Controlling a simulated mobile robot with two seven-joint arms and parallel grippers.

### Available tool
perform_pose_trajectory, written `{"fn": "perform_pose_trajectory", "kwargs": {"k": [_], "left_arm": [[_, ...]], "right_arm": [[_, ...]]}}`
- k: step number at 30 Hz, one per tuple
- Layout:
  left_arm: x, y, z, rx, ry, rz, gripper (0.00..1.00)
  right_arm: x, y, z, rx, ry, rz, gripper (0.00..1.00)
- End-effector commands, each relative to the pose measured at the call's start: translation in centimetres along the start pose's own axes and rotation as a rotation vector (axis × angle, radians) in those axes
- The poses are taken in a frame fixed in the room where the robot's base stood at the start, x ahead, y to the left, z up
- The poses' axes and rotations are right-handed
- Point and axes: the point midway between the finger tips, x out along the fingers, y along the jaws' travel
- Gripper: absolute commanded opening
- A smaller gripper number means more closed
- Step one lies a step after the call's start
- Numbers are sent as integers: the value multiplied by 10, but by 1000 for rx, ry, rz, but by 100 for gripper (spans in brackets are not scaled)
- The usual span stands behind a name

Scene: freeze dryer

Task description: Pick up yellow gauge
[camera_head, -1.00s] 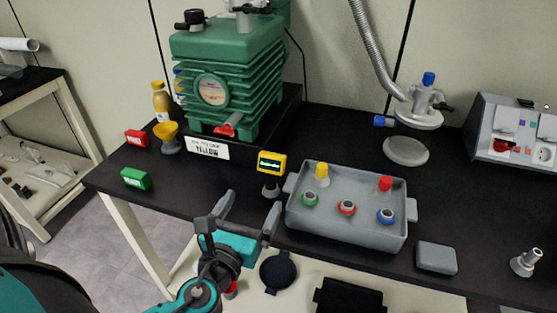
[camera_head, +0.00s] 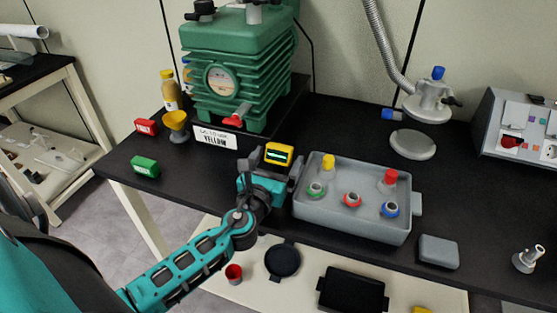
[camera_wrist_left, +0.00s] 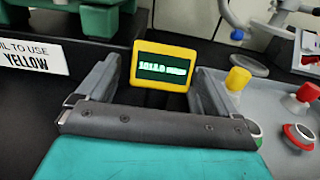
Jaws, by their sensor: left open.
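The yellow gauge (camera_head: 278,154) stands upright on the black bench, left of the grey tray, with its lit display facing me. It also shows in the left wrist view (camera_wrist_left: 163,66), between the two fingers. My left gripper (camera_head: 270,155) is open, with one finger on each side of the gauge. In the wrist view a small gap shows on the left side; contact on the right cannot be told. My right gripper is not in view.
The grey tray (camera_head: 345,225) with several coloured fittings stands close on the right. The green pump (camera_head: 235,70) stands behind, with a white "YELLOW" sign (camera_head: 215,138) in front. A green box (camera_head: 145,166) and red box (camera_head: 146,127) lie left. A grey box (camera_head: 438,251) sits right.

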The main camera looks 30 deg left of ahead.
Motion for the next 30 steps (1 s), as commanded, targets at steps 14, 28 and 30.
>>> {"fn": "perform_pose_trajectory", "kwargs": {"k": [14, 28, 30], "left_arm": [[12, 0, 0, -1, 0, 0, 84], [12, 0, 0, -2, 1, 0, 39], [11, 0, 0, -2, 1, 0, 32]], "right_arm": [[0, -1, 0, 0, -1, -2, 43], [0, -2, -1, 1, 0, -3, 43], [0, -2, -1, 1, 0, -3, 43]]}}
